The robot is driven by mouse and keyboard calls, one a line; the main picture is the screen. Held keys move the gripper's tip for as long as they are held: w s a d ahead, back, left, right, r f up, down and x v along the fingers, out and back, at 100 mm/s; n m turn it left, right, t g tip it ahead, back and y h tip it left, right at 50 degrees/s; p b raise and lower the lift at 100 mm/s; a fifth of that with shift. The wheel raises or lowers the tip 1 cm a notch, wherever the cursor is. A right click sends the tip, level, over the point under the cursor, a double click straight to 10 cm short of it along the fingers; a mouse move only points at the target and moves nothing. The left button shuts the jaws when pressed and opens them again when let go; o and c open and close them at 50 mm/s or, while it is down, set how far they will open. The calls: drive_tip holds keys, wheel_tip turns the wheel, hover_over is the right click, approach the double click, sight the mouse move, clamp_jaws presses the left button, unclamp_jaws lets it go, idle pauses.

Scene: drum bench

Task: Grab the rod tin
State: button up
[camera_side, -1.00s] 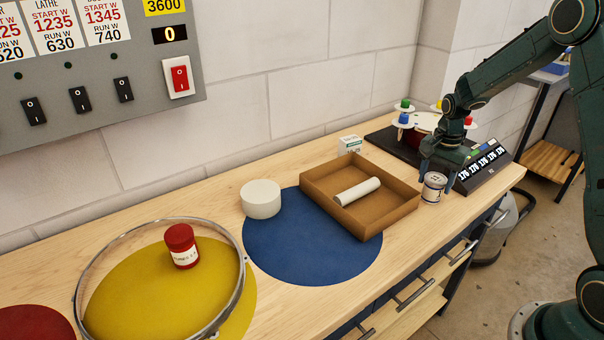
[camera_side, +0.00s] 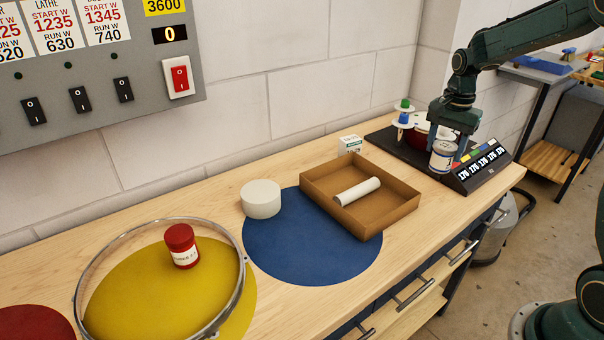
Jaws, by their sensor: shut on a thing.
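A small tin (camera_side: 441,159) with a white label, a dark blue band and a metallic top is in my gripper (camera_side: 447,143) at the right of the bench. The label is too small to read, so I cannot tell from it that this is the rod tin. My gripper points down with a finger on either side of the tin and is shut on it. The tin appears raised off the bench, in front of the black tuning device. A red tin (camera_side: 181,246) with a white label stands inside the metal hoop at the left.
A cardboard tray (camera_side: 401,211) holds a white roll (camera_side: 357,191). A white cylinder (camera_side: 261,199) stands at the edge of the blue mat (camera_side: 300,248). A small box (camera_side: 350,145) is behind the tray. The black device (camera_side: 487,169) with displays is close to my gripper.

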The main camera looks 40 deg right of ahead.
sight(445, 145)
wheel_tip(445, 145, up, 10)
drive_tip(key=shift+r, duration=0.1)
idle(0.8)
